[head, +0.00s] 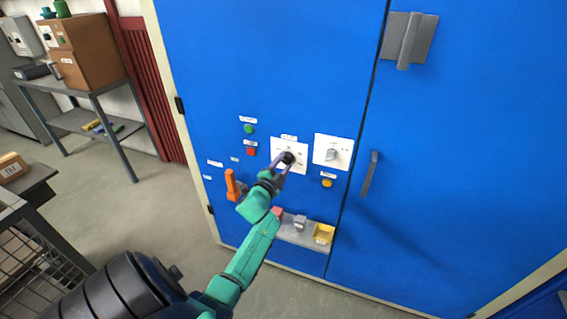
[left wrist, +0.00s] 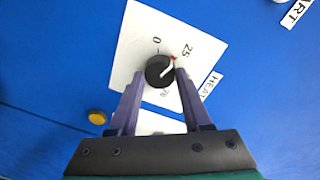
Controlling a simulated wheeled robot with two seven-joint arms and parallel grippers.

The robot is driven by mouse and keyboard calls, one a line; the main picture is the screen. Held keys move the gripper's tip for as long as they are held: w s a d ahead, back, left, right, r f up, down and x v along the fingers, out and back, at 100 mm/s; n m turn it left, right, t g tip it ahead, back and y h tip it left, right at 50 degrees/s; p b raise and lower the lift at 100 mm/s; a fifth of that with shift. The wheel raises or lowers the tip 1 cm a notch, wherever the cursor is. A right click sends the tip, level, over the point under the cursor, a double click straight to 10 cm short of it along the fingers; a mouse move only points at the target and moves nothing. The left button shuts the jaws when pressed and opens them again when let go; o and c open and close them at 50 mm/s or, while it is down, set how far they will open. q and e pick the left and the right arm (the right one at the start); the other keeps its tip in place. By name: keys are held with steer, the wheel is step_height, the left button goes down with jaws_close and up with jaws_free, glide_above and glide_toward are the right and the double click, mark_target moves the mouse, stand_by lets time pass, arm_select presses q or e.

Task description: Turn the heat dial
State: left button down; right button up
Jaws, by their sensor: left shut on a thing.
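The heat dial is a round black knob (left wrist: 159,70) on a white plate (left wrist: 190,45) with a scale, on the blue cabinet front. In the left wrist view its pointer mark lies near the 25 mark, and a label starting "HEAT" (left wrist: 210,86) is beside the plate. My left gripper (left wrist: 158,74) is shut on the knob, one finger on each side. In the head view the left gripper (head: 284,162) covers much of the knob (head: 288,158) and part of its plate (head: 302,151). My right gripper is not in view.
A second white plate with a grey knob (head: 331,154) is just right of the dial. A green button (head: 249,129), a red button (head: 251,152), an orange lever (head: 231,186) and a yellow button (head: 327,183) surround it.

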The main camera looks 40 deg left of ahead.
arm_select(q)
steer(key=n+p, duration=0.1)
steer(key=n, duration=0.4)
steer(key=shift+f+n+t+p, duration=0.15)
steer(key=shift+n+t+p, duration=0.3)
steer(key=shift+n, duration=2.05)
steer(key=shift+c, duration=1.7)
jaws_free()
steer(key=v, duration=1.4)
steer(key=shift+s+b, duration=0.3)
steer(key=shift+b, duration=0.15)
